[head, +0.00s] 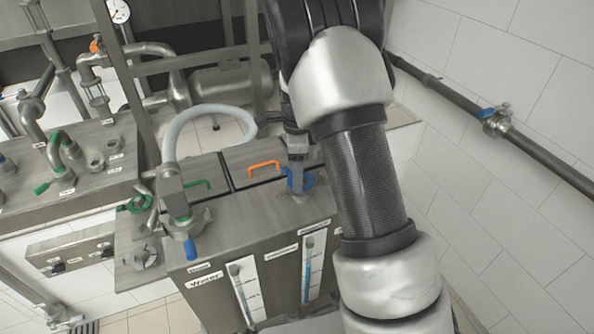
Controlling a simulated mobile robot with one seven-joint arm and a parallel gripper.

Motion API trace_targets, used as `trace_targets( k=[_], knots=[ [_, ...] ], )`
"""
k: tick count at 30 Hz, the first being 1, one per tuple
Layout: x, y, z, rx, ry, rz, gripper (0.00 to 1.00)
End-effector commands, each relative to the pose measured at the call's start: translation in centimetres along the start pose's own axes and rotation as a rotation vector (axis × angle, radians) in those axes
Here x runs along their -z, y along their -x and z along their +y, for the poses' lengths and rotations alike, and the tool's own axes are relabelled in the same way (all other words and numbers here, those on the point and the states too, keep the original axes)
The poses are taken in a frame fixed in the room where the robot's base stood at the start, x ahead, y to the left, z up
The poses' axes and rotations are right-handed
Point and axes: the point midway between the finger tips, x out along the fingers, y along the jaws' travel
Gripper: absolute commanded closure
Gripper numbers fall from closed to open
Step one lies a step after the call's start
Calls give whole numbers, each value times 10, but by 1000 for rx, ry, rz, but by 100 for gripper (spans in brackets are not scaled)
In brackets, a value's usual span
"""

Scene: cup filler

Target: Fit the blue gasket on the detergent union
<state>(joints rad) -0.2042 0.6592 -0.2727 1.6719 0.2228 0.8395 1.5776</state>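The blue gasket (309,181) shows as a blue ring over the top of the right-hand tank, around or just above a short metal fitting (298,194) that appears to be the detergent union. I cannot tell whether the ring is seated on it or held over it. My gripper (297,171) points down at the ring, with its lower end at or inside the ring's outline. The fingertips are small and overlap the ring, so their opening and any grip on it are unclear. My arm crosses the right side of the view.
An orange handle (264,168) stands close left of the ring, and a green handle (197,184) is farther left. A wall pipe (540,148) runs at right.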

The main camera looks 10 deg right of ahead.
Motion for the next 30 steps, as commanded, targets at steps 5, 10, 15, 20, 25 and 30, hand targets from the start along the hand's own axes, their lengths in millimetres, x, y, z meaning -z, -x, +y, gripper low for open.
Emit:
trace_targets(
  k=[5, 10, 15, 20, 25, 30],
  knots=[
    [0, -5, 0, -1, 0, 0, 65],
    [0, -10, 0, -1, 0, 0, 65],
    [0, -14, 0, 0, 0, 0, 65],
    [0, -18, 0, 0, 0, 0, 65],
    [0, -18, 0, 0, 0, 0, 28],
    [0, -18, 0, 0, 0, 0, 22]
  ],
)
